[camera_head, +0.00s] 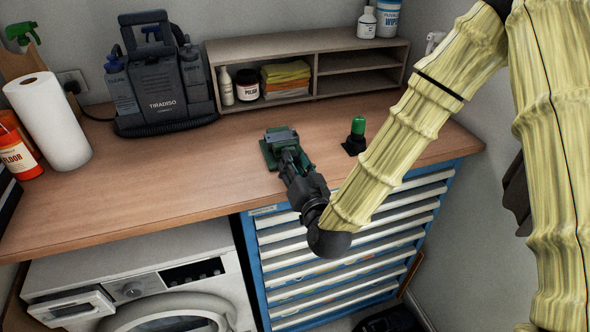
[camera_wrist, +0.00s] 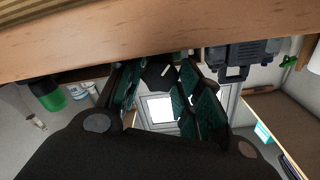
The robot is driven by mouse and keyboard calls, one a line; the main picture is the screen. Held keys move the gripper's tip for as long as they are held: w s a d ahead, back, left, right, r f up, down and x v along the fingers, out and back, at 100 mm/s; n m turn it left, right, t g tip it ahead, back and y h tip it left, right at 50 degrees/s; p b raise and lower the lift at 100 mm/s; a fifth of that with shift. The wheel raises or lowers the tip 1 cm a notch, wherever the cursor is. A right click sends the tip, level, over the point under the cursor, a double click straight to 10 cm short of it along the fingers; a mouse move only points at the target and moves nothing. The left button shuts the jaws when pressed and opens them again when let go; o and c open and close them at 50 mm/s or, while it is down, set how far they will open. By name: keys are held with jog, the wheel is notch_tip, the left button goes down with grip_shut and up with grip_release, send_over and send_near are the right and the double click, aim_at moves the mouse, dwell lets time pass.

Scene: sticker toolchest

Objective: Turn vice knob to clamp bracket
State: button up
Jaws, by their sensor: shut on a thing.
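A small green vice (camera_head: 268,153) stands near the front edge of the wooden worktop. A grey piece (camera_head: 283,136) shows at its top; I cannot tell whether it is the bracket or how firmly it sits. My gripper (camera_head: 288,158) reaches the vice from the front, its fingers at the vice's near side. In the wrist view, the gripper's dark green-patterned fingers (camera_wrist: 157,82) stand on either side of a black faceted knob (camera_wrist: 158,71) and are shut on it. The fingers and wrist hide most of the knob in the head view.
A green-topped cylinder on a black base (camera_head: 357,130) stands right of the vice. A grey machine (camera_head: 163,85) and a wooden shelf (camera_head: 309,106) line the back. A blue drawer chest (camera_head: 350,240) and a washing machine (camera_head: 140,275) are below. The worktop left of the vice is clear.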

jog(key=shift+w+m, duration=0.1)
jog(key=shift+m, duration=0.2)
jog(key=o, duration=1)
jog(key=shift+d, duration=0.1)
jog(key=shift+o, duration=0.2)
